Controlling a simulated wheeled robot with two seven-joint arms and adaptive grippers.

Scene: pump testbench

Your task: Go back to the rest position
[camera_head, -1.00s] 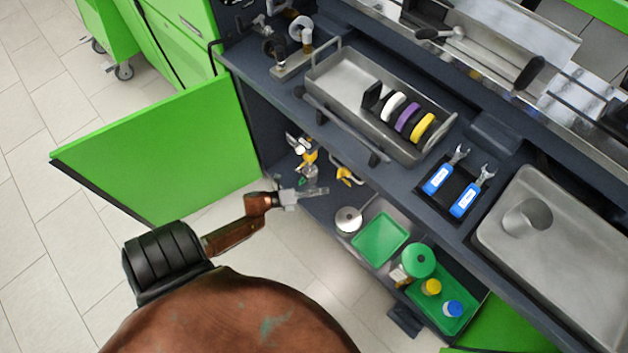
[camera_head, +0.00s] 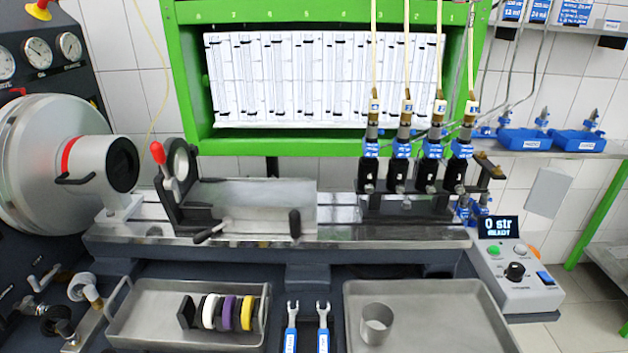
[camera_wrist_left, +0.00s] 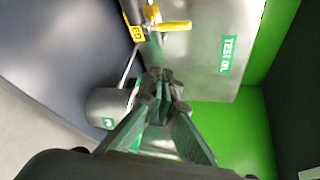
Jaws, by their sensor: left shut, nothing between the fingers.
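My left gripper (camera_wrist_left: 162,82) shows in the left wrist view with its fingers together and nothing between them. It points toward a metal tank (camera_wrist_left: 215,40) with a green "TEST OIL" label and a yellow-handled valve (camera_wrist_left: 174,26). A small metal container (camera_wrist_left: 104,107) with a green label is to the left of the fingers. I cannot tell how far the fingertips are from the tank. Neither arm shows in the head view. My right gripper is in no view.
Green cabinet walls (camera_wrist_left: 245,135) are close around the left gripper. The head view shows the bench with a tray of coloured rings (camera_head: 140,324), two blue-handled wrenches (camera_head: 323,335), a steel basin (camera_head: 450,310), several injectors (camera_head: 400,175) and a control box (camera_head: 515,280).

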